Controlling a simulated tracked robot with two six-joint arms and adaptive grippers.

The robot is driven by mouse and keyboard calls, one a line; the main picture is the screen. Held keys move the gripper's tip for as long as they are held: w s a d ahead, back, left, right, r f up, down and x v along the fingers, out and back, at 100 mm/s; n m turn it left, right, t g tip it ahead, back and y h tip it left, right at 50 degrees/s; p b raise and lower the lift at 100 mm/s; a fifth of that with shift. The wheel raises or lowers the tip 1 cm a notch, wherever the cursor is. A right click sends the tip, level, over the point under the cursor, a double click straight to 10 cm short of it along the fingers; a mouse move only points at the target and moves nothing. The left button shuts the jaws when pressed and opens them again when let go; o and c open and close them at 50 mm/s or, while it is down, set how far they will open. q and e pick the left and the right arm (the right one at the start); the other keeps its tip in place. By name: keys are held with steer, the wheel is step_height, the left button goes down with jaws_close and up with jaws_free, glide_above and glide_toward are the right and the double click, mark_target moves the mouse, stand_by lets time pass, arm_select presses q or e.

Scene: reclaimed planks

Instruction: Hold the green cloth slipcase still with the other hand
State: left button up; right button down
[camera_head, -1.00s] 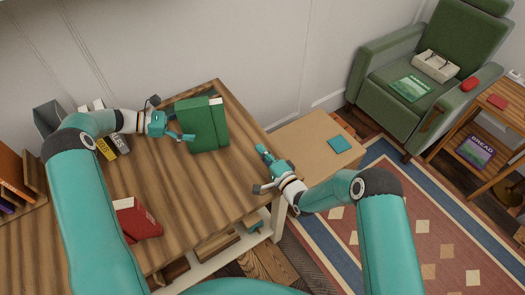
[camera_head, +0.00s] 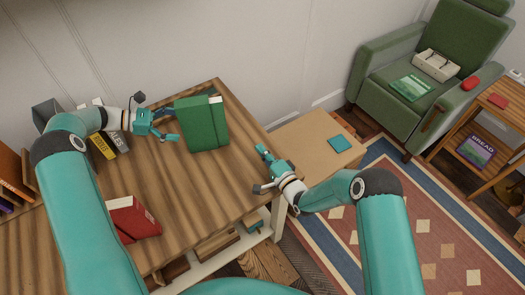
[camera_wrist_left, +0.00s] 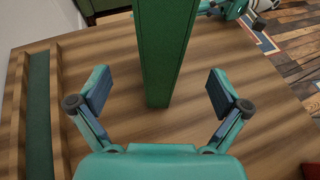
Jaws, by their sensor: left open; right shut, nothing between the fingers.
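The green cloth slipcase (camera_head: 203,127) stands upright on the wooden table (camera_head: 178,190), with a pale edge showing at its top right. In the left wrist view its narrow green side (camera_wrist_left: 165,50) lies ahead, between the lines of my fingers. My left gripper (camera_head: 174,124) is open, just left of the slipcase. In the wrist view the left gripper's fingers (camera_wrist_left: 159,92) are spread, with gaps on both sides of the slipcase. My right gripper (camera_head: 263,151) is shut and empty near the table's right edge, apart from the slipcase.
A red book or case (camera_head: 134,219) stands at the table's front. A yellow-and-dark book (camera_head: 103,147) and a grey holder (camera_head: 47,117) are at the left. A low wooden surface (camera_head: 300,140) with a teal square (camera_head: 340,143) lies beyond the right edge. The table's middle is clear.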

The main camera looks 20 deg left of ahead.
arm_select(q)
steer(key=shift+a, duration=0.15)
steer(key=v, duration=1.1)
steer(key=shift+s+a, duration=0.2)
steer(key=shift+a, duration=0.05)
